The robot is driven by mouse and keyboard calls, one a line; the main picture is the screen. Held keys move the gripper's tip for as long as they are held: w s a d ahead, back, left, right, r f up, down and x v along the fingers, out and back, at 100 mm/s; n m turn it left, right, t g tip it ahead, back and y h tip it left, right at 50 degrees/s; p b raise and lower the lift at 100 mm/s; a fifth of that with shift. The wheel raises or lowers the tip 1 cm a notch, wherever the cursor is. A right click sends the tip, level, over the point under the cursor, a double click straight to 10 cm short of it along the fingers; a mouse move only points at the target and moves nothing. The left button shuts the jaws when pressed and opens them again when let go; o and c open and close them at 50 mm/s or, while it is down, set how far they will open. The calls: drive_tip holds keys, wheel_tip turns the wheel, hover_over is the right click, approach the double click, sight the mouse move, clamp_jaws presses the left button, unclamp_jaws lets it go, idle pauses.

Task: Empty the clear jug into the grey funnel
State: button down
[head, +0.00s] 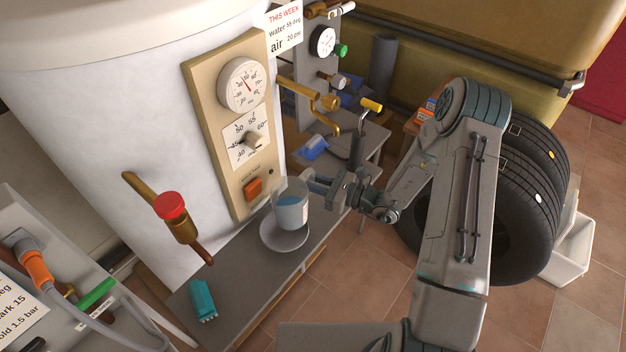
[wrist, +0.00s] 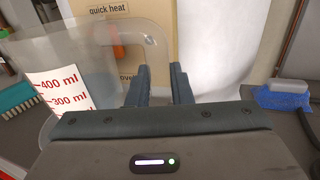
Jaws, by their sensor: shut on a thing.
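The clear jug (head: 293,212) is held near the front of the boiler, with bluish liquid showing inside. It looks close to upright. In the wrist view the jug (wrist: 92,50) fills the left side, with red 400 ml and 300 ml marks on a white label. My gripper (head: 314,187) is shut on the jug at its right side; its two fingers (wrist: 160,86) show in the wrist view. A round pale grey dish-like piece (head: 284,240), possibly the funnel, lies below the jug on the bench. I cannot tell whether they touch.
The grey bench (head: 240,268) carries a teal brush (head: 202,300) at the left and a blue item (head: 314,147) at the back. The boiler panel (head: 222,120), with gauge and dial, stands right behind the jug. A red-capped valve (head: 172,207) sticks out at the left.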

drive_tip(key=shift+w+d+r+t, duration=0.2)
drive_tip(key=shift+w+d+t, duration=0.05)
drive_tip(key=shift+w+t, duration=0.1)
drive_tip(key=shift+w+d+r+n+h+p, duration=0.1)
drive_tip(key=shift+w+r+n+h+p, duration=0.05)
drive_tip(key=shift+r+n+p, duration=0.3)
drive_tip(key=shift+w+d+r+n+h+p, duration=0.15)
drive_tip(key=shift+r+n, duration=0.1)
drive_tip(key=shift+r, duration=0.25)
drive_tip(key=shift+r, duration=0.1)
drive_tip(key=shift+w+d+r+n+h, duration=0.1)
drive_tip(key=shift+d+r+n+h, duration=0.05)
drive_tip(key=shift+r+n, duration=0.45)
drive_tip(key=shift+d+r+n+h, duration=0.15)
drive_tip(key=shift+r+n, duration=0.35)
drive_tip(key=shift+r, duration=0.05)
drive_tip(key=shift+a+r+n+b, duration=0.1)
drive_tip(key=shift+r+n+b, duration=0.7)
drive_tip(key=shift+r+n, duration=0.3)
